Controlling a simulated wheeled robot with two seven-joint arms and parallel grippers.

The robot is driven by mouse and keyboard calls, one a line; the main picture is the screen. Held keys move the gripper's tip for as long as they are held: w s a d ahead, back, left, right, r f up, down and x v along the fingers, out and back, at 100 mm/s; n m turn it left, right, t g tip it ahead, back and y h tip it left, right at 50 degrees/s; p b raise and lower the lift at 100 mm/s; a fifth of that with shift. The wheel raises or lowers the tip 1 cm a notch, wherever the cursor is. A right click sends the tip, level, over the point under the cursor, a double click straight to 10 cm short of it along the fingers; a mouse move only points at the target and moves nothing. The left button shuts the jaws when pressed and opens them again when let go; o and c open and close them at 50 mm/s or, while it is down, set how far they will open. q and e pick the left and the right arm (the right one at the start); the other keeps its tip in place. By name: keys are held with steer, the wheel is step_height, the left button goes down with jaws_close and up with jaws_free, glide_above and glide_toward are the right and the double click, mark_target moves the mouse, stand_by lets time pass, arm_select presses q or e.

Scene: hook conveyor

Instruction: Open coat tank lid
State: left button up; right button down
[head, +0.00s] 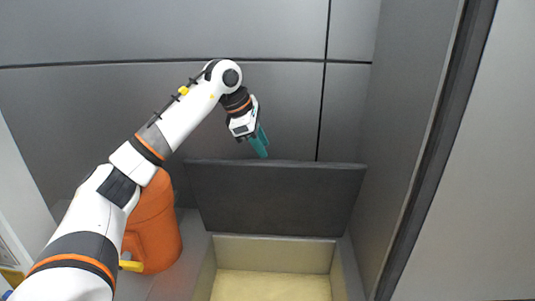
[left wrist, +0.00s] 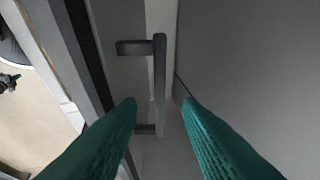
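The coat tank lid (head: 275,196) is a dark grey panel that stands raised, leaning up at the back of the tank. The coat tank (head: 275,240) below it is uncovered, with a pale yellow inside. My left gripper (head: 262,150) points down just above the lid's top edge in the head view. In the left wrist view its teal fingers (left wrist: 160,103) are apart, with a dark bracket-like handle (left wrist: 159,70) showing ahead and between them. I cannot tell whether a finger touches the handle. My right gripper is in neither view.
An orange rounded container (head: 155,225) stands left of the tank, partly behind my left arm. Grey panel walls (head: 440,150) close in the back and right side. The space in front of the raised lid, above the tank, is free.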

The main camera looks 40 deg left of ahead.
arm_select(q)
steer(key=shift+x, duration=2.15)
steer(key=shift+c, duration=0.4)
jaws_close()
